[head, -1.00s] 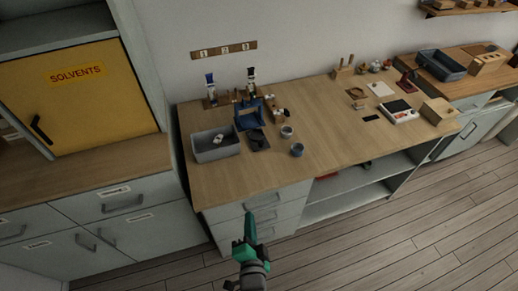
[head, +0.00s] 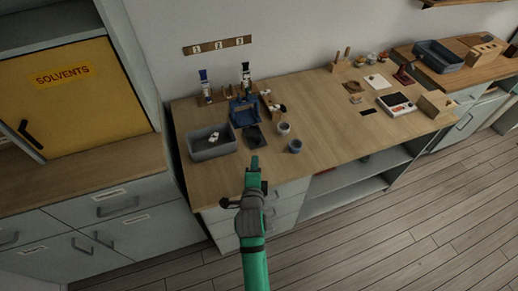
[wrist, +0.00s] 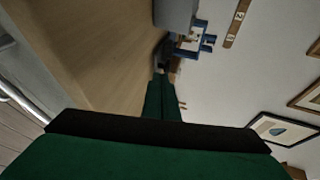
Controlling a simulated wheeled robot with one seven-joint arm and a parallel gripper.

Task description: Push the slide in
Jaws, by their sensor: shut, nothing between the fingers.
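My gripper (head: 254,162) is shut and empty. In the head view it is over the front edge of the wooden workbench (head: 340,133), pointing toward the back. A blue frame-like fixture (head: 243,112) stands on the bench beyond it, with a flat dark piece (head: 253,137) in front. I cannot make out for sure which part is the slide. In the wrist view the closed fingers (wrist: 161,78) point toward the blue fixture (wrist: 198,40), which is still some way off; the fingers hide part of the bench there.
A grey bin (head: 212,143) with a small white item stands left of the fixture. Two small cups (head: 295,146) stand to its right. Blue-capped bottles (head: 204,85) stand behind. The bench middle is clear. A yellow solvents cabinet (head: 70,100) is at left.

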